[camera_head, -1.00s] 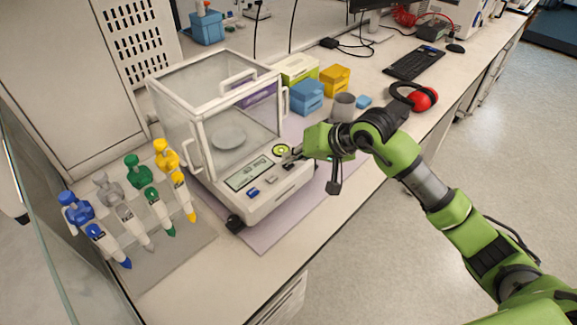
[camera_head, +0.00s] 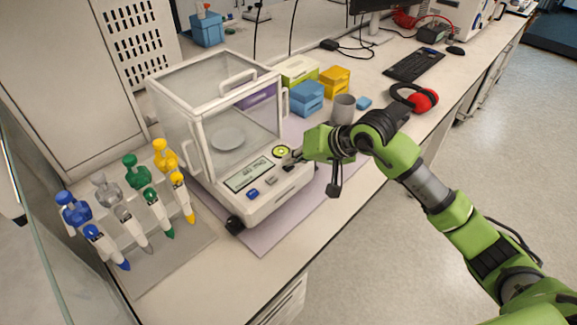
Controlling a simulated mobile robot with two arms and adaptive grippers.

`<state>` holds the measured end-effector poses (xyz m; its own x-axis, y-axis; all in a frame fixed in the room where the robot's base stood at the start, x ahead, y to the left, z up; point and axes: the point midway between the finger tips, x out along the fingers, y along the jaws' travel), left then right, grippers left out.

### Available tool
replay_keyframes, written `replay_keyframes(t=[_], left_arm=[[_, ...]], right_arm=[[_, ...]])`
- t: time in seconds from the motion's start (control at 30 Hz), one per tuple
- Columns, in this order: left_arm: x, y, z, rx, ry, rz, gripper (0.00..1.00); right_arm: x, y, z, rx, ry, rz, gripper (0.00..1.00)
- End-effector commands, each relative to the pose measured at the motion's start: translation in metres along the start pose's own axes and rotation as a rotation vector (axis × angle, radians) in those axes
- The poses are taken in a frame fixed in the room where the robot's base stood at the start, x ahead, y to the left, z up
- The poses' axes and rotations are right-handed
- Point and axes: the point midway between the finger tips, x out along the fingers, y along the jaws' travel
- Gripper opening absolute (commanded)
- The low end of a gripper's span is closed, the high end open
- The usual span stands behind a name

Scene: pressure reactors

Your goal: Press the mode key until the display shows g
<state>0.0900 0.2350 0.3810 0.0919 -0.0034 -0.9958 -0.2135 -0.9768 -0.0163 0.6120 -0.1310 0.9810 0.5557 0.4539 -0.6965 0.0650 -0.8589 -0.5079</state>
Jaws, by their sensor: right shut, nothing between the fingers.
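The balance (camera_head: 262,205) stands on the bench with a clear draft shield and a round pan (camera_head: 229,138) inside. Its display (camera_head: 246,178) is lit greenish with dark characters too small to read. A blue key (camera_head: 253,194), a grey key (camera_head: 270,181) and a dark key (camera_head: 287,168) sit on the front panel. A round green-ringed mark (camera_head: 281,151) is at the panel's right. My right gripper (camera_head: 291,160) is shut and empty, its tips over the right end of the panel, close to the dark key. I cannot tell whether they touch it. My left gripper is not in view.
A rack of several coloured pipettes (camera_head: 126,213) stands left of the balance. The bench front edge is near.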

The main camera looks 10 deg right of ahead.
Motion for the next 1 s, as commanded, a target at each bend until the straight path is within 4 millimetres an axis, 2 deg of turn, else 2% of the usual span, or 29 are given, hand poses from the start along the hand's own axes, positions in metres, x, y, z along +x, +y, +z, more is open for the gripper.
replay_keyframes(t=[0.7, 1.0], left_arm=[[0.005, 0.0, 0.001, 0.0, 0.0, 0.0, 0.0], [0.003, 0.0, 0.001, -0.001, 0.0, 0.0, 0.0]], right_arm=[[0.002, 0.002, 0.002, 0.0, -0.002, 0.001, 0.0], [-0.007, -0.004, -0.005, -0.002, 0.0, 0.002, 0.0]])
